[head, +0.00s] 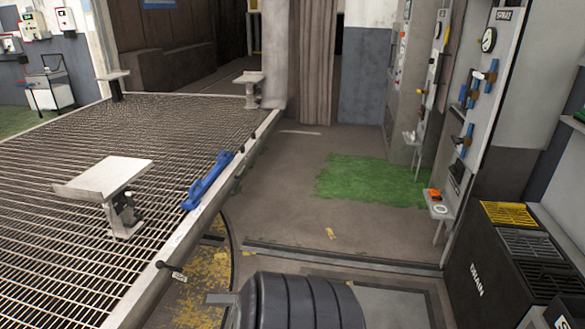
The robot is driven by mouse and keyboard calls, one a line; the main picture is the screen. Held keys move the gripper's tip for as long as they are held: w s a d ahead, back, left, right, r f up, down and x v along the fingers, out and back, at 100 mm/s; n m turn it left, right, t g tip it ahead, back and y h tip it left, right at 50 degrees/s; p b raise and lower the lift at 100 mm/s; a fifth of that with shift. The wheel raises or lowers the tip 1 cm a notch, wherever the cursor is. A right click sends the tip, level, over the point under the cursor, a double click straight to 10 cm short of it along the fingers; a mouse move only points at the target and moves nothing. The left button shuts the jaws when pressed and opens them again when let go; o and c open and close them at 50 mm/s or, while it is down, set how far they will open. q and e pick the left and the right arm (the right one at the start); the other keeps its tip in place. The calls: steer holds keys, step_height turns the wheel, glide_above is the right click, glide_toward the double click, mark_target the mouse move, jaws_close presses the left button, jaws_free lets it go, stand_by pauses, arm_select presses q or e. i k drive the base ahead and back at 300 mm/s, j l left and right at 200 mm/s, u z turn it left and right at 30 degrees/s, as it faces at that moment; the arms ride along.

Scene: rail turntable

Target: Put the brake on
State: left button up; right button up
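No brake is clearly identifiable by a readable label. The turntable's grated deck (60,210) fills the left side, with a pale metal edge beam (150,285) along its right side. A blue lever-like bar (208,180) lies along this edge. Nearer me, a small dark knob (160,264) sticks out at the edge, with a small pale tag (179,276) beside it; its lettering is too small to read. Neither of my grippers is in view, and nothing is seen touching the blue bar or the knob.
Metal plates on stands (115,178) rise from the deck. A black ribbed rounded object (300,300) is at the bottom centre. A panel with gauge and blue handles (480,95) and black crates (515,265) stand right. Brown floor (300,200) with a green patch (370,180) is open.

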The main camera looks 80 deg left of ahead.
mark_target(160, 264)
steer(key=u, duration=3.75)
steer(key=i+j+z, duration=0.15)
steer(key=i, duration=0.3)
steer(key=i+j+z, duration=0.15)
steer(key=i, duration=0.25)
steer(key=i+j+z, duration=0.15)
steer(key=i, duration=0.25)
steer(key=i+j+z, duration=0.15)
steer(key=i, duration=0.3)
